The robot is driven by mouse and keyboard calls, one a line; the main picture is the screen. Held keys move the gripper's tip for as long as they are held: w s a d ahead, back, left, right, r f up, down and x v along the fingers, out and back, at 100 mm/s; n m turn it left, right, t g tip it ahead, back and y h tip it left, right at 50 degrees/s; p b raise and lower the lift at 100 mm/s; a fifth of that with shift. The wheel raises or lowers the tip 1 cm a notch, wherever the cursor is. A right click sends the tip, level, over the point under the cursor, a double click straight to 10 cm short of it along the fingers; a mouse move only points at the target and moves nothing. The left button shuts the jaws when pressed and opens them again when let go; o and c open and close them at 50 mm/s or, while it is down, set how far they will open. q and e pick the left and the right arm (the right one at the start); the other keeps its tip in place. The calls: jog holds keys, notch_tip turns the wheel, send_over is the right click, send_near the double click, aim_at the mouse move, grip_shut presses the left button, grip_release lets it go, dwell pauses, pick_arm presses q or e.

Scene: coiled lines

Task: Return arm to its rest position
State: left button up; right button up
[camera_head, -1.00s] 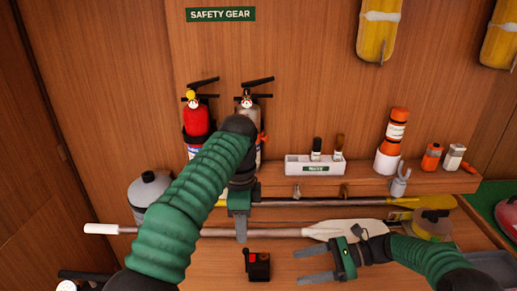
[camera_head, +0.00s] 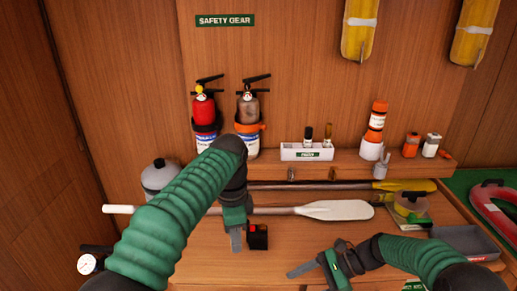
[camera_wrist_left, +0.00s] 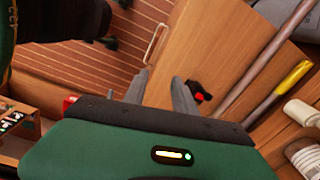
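My left gripper (camera_head: 236,240) hangs over the wooden bench (camera_head: 205,262), at the left of a small black object with a red top (camera_head: 257,237). In the left wrist view its two fingers (camera_wrist_left: 162,90) stand apart with nothing between them. The black and red object (camera_wrist_left: 199,91) lies to the right of these fingers there. My right gripper (camera_head: 304,277) is low in the head view, over the front of the bench. One finger shows clearly and the other is at the bottom edge. I see nothing held in it.
A white-bladed paddle (camera_head: 335,210) lies across the bench behind my grippers. Two fire extinguishers (camera_head: 204,110) (camera_head: 248,108) hang on the back wall. A white box (camera_head: 306,152) and an orange-white cylinder (camera_head: 374,135) stand on the shelf. A grey tray (camera_head: 465,241) is at the right.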

pick_arm(q)
jog(key=s+a+f+n+p, duration=0.2)
jog(key=s+a+f+n, duration=0.2)
jog(key=s, duration=0.3)
jog(key=s+a+f+n+t+p, duration=0.1)
jog(key=s+a+f+n, duration=0.3)
jog(key=s+a+n, duration=0.1)
jog(key=s+a+f+n+t+p, duration=0.1)
jog(key=s+a+f+n, duration=0.3)
jog(key=s, duration=0.5)
jog(key=shift+s+a+f+n+p, duration=0.25)
jog(key=shift+a+f+n+p, duration=0.2)
jog(key=shift+n+p, duration=0.55)
pick_arm(e)
jog(key=s+d+r+n+t+h, duration=0.1)
jog(key=s+d+n+h, duration=0.3)
jog(key=s+n, duration=0.4)
jog(key=s+d+r+n+t+h, duration=0.1)
jog(key=s+d+n+t+h, duration=0.1)
jog(key=s+d+n+h, duration=0.2)
jog(key=s+n+h, duration=0.3)
jog(key=s, duration=0.2)
jog(key=shift+s+d+r+n+t, duration=0.25)
jog(key=shift+d+r+n+t, duration=0.05)
jog(key=shift+r+n, duration=0.1)
pick_arm(q)
jog(key=shift+s, duration=0.15)
pick_arm(e)
jog(key=shift+s+a, duration=0.15)
